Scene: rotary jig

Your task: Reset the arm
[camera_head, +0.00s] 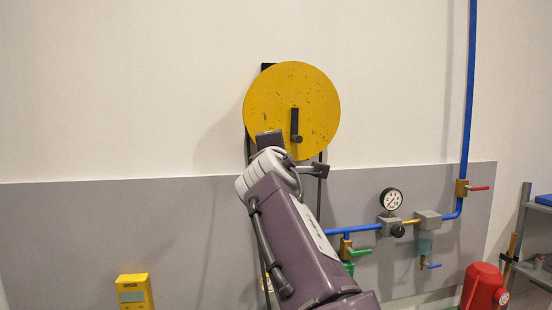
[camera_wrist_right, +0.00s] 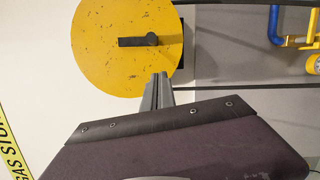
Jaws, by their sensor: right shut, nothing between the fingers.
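A round yellow disc (camera_head: 265,95) with worn specks is mounted upright on the wall. It carries a short black crank arm (camera_head: 295,118) that points straight down to a dark knob (camera_head: 297,139). In the right wrist view the disc (camera_wrist_right: 105,65) fills the upper left, with the crank arm (camera_wrist_right: 132,42) and knob (camera_wrist_right: 152,39) lying sideways. My right gripper (camera_wrist_right: 158,82) is shut and empty. Its fingers overlap the disc's edge in that view, apart from the knob; whether they touch the disc I cannot tell. In the head view my wrist hides the fingertips below the knob.
Blue pipes (camera_head: 470,90) with a pressure gauge (camera_head: 391,199) and valves run along the wall at right. A red tank (camera_head: 482,286) and a shelf (camera_head: 530,262) stand at far right. A yellow meter (camera_head: 134,292) is at lower left. The wall left of the disc is clear.

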